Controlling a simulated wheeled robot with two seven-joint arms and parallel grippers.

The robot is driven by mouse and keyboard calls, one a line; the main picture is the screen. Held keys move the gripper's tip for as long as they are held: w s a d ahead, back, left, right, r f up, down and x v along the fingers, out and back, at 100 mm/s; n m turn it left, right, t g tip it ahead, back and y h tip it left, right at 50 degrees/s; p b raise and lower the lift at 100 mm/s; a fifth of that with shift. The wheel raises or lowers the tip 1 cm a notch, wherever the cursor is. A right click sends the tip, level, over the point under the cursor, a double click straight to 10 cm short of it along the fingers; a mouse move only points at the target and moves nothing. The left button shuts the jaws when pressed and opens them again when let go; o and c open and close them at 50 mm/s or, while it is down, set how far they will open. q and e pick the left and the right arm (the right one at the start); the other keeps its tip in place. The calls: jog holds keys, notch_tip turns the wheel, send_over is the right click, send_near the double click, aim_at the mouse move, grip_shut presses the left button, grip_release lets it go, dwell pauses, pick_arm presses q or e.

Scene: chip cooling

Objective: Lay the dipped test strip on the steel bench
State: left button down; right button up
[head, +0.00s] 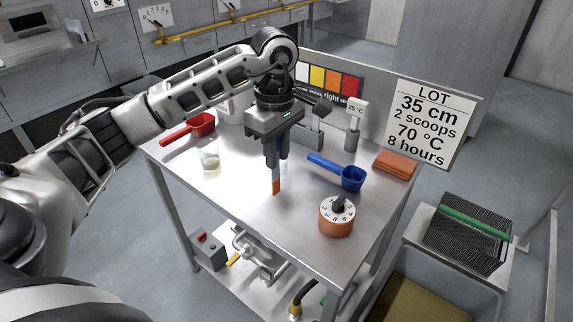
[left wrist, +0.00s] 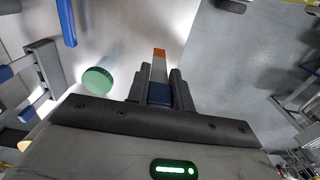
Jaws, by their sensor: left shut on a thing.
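My left gripper (head: 277,150) is over the middle of the steel bench (head: 250,212), pointing down, shut on the test strip (head: 276,186). The strip hangs upright below the fingers, its orange tip lowest. In the left wrist view the strip (left wrist: 158,70) shows a blue end between the fingers (left wrist: 159,92), a pale middle and an orange tip. I cannot tell whether the tip touches the bench. My right gripper is not in view.
A blue scoop (head: 350,177), orange dial timer (head: 337,217) and folded orange cloth (head: 394,164) are right. The bench's front middle is clear. A lot sign (head: 431,122) stands behind.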

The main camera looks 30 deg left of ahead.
pick_arm(q)
jog(key=w+f+p, duration=0.1)
jog(key=w+f, duration=0.2)
jog(key=f, duration=0.4)
jog(key=shift+w, duration=0.2)
jog(key=shift+d+f, duration=0.1)
jog(key=shift+f, duration=0.05)
jog(key=c, duration=1.2)
grip_release()
jog(key=shift+c, duration=0.2)
notch_tip(320, 180, up, 12)
jog(key=b, duration=0.1)
